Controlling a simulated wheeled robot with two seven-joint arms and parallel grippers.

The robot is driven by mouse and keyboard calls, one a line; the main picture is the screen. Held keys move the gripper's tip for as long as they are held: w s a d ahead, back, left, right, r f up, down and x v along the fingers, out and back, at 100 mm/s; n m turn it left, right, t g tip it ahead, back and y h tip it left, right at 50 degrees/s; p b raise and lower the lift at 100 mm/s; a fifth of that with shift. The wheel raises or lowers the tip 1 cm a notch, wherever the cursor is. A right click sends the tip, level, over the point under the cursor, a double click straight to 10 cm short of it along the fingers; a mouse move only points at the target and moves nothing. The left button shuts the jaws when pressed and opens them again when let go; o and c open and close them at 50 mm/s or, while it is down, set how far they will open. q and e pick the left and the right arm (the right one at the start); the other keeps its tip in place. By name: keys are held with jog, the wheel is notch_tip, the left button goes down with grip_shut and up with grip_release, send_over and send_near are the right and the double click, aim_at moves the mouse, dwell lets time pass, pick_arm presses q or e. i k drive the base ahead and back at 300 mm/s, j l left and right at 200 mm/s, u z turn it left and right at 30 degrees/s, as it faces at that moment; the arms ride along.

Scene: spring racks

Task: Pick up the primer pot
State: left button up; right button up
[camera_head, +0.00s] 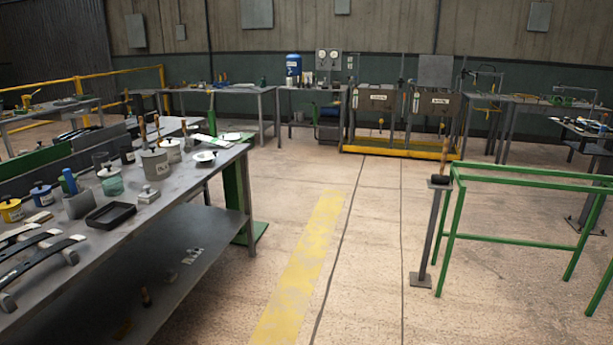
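Several small lidded pots stand on the grey workbench (190,178) at the left. They include a larger grey pot with a pale label (154,164), a whitish pot (172,151), a pale green pot (111,184), a yellow pot (11,212) and a grey pot with a blue lid (42,195). The labels are too small to read, so I cannot tell which one is the primer pot. Neither of my grippers is in view.
A black tray (111,215), a small light block (148,194) and curved leaf springs (40,258) share the bench top. A green rail frame (530,180) and a post (430,235) stand at the right. The floor between, with a yellow stripe (300,280), is clear.

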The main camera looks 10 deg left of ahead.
aim_at(100, 160)
jog(key=i, duration=1.4)
jog(key=i+u, duration=0.25)
jog(key=i, duration=0.2)
jog(key=i+l+u, duration=0.25)
jog(key=i, duration=0.15)
jog(key=i+l+u, duration=0.25)
jog(key=i, duration=0.15)
jog(key=i+j, duration=0.05)
